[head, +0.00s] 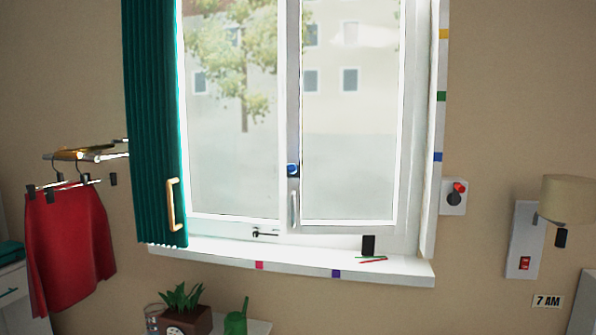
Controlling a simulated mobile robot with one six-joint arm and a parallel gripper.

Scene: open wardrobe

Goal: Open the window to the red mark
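The window has a left pane (225,150) and a right pane (350,150) in white frames. A pale upright handle (294,208) sits on the middle frame, with a blue round knob (292,169) just above it. I cannot tell for sure whether a sash stands slightly ajar. A pinkish-red mark (259,265) is on the front edge of the white sill (205,252), left of a purple mark (336,273). A small dark latch or stay (264,233) lies at the frame's bottom. My gripper is not in view.
A teal curtain (155,120) with a wooden handle (171,204) covers the left side. A dark block (368,245) and thin red and green sticks (372,259) lie on the sill. A potted plant (183,308) stands below. A red skirt (67,245) hangs left; a lamp (567,200) is right.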

